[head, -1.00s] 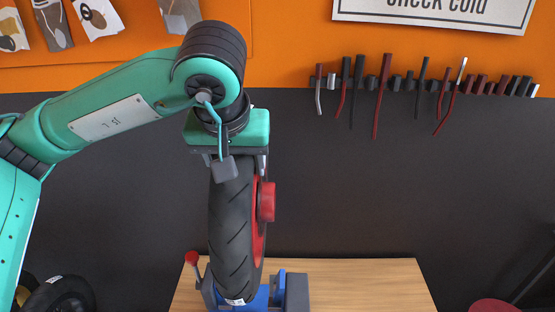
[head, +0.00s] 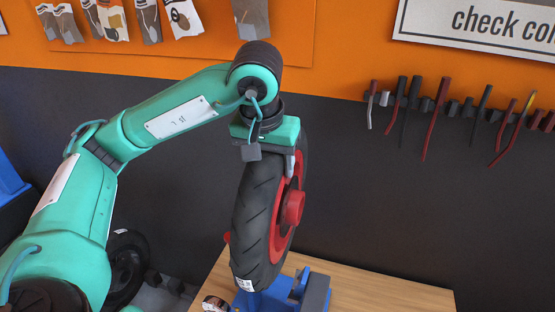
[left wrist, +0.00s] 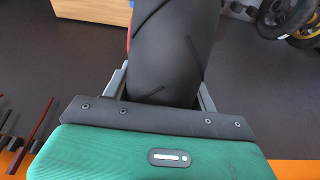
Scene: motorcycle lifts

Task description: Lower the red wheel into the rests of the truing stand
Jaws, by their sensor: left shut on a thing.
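The red wheel, with a black tyre and red rim and hub (head: 292,207), hangs upright below my left gripper (head: 268,160) in the head view. The gripper is shut on the top of the tyre. In the left wrist view the black tyre (left wrist: 172,50) sits between the two grey fingers (left wrist: 162,92). The blue and grey truing stand (head: 314,290) is on the bench under the wheel, partly hidden by it. The tyre's bottom overlaps the stand in the picture; I cannot tell whether they touch. My right gripper is not in view.
The wooden bench top (head: 390,295) is clear to the right of the stand. A small round tin (head: 214,304) lies at its front left. Another black wheel (head: 126,265) stands on the floor at left. Tools hang on the back wall.

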